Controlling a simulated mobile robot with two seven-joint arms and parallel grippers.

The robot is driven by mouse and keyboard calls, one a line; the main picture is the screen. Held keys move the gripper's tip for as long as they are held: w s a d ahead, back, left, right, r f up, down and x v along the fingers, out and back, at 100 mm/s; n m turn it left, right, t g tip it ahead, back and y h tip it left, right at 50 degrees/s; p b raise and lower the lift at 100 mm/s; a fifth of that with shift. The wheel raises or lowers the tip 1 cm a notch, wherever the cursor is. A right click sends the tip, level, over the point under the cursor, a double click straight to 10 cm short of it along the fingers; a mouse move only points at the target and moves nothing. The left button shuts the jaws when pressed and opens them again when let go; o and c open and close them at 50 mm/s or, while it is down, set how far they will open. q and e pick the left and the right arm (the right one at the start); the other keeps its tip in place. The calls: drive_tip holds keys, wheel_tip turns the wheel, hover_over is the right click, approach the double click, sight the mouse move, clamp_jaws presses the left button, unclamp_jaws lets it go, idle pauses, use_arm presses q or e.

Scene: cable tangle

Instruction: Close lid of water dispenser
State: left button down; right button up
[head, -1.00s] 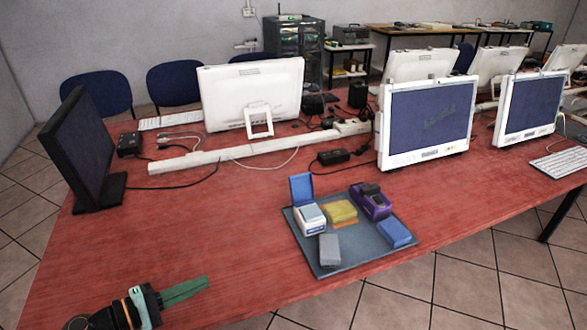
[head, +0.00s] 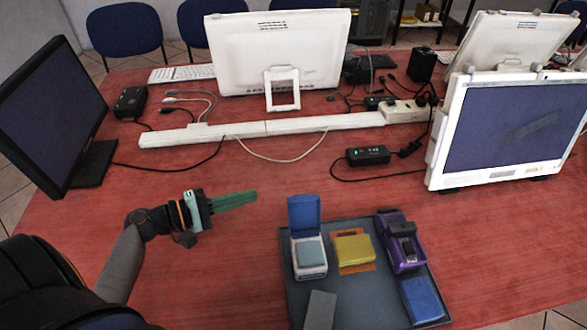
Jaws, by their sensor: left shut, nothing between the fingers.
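On a dark grey tray (head: 352,300) stands a small white container (head: 310,262) with a blue lid (head: 305,213), which stands upright, open, at its back edge. It is the only thing with a raised lid, but I cannot tell for sure that it is the water dispenser. My left gripper (head: 250,197) has green fingers, shut and empty. It is to the left of the lid, apart from it, pointing right over the red table. My right gripper is not in view.
The tray also holds a yellow block (head: 353,248), a purple device (head: 402,243), a blue box (head: 424,299) and a grey block (head: 320,309). A dark monitor (head: 55,110) stands at left, a white monitor (head: 506,130) at right. A white cable duct (head: 260,130) lies behind.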

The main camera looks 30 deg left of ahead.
sight(304, 213)
use_arm(q)
drive_tip(key=w+d+p, duration=0.2)
drive_tip(key=w+d, duration=0.3)
drive_tip(key=d, duration=0.3)
drive_tip(key=shift+r+p, duration=0.15)
drive_tip(key=shift+p, duration=0.2)
idle(0.3)
